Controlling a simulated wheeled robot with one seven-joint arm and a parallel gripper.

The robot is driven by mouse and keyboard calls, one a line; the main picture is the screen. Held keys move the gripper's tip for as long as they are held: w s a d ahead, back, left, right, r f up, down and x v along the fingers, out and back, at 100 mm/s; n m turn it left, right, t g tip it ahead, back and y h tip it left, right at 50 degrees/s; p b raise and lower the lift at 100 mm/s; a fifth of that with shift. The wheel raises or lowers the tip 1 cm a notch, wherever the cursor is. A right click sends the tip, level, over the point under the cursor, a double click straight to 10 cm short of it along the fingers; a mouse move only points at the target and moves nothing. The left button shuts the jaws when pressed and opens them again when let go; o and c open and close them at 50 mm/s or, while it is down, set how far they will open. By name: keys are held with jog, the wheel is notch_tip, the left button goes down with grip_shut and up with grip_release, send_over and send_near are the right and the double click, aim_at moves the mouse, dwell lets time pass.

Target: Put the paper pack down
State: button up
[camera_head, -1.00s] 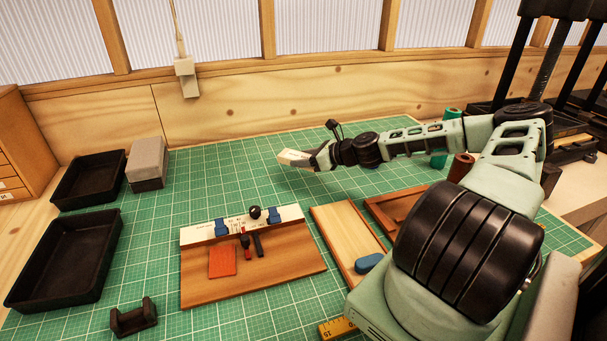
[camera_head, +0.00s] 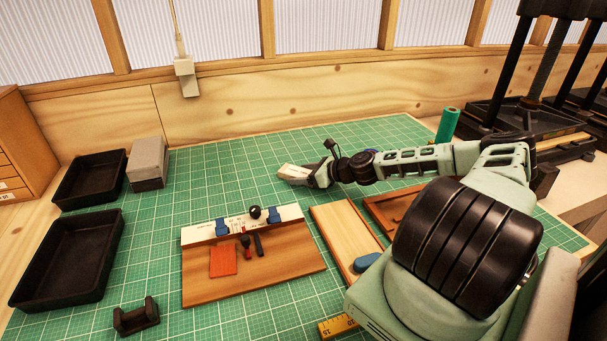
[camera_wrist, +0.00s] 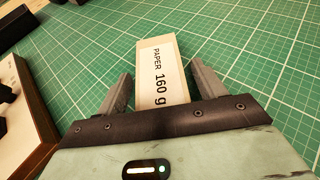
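The paper pack (camera_head: 293,172) is a small, pale block. In the wrist view its label (camera_wrist: 158,82) reads "PAPER 160 g". It appears to lie on the green cutting mat (camera_head: 330,140), behind the wooden jig board. My gripper (camera_wrist: 161,80) is at the pack, with one finger on each side of it. A narrow gap shows between each finger and the pack, so the gripper looks open around it. The pack's near end is hidden behind the gripper body. In the head view my gripper (camera_head: 312,174) reaches in from the right.
The jig board (camera_head: 300,265) with blue clamps is in front of the pack. Black trays (camera_head: 70,262) and a grey box (camera_head: 147,160) stand left. A green roll (camera_head: 447,125) stands at the back right. The mat left of and behind the pack is clear.

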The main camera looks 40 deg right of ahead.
jog(key=shift+r, duration=0.2)
jog(key=shift+s+d, duration=0.15)
jog(key=shift+s, duration=0.1)
jog(key=b+v, duration=0.3)
jog(key=v, duration=0.8)
jog(key=shift+s+r+b, duration=0.2)
jog(key=shift+b, duration=0.2)
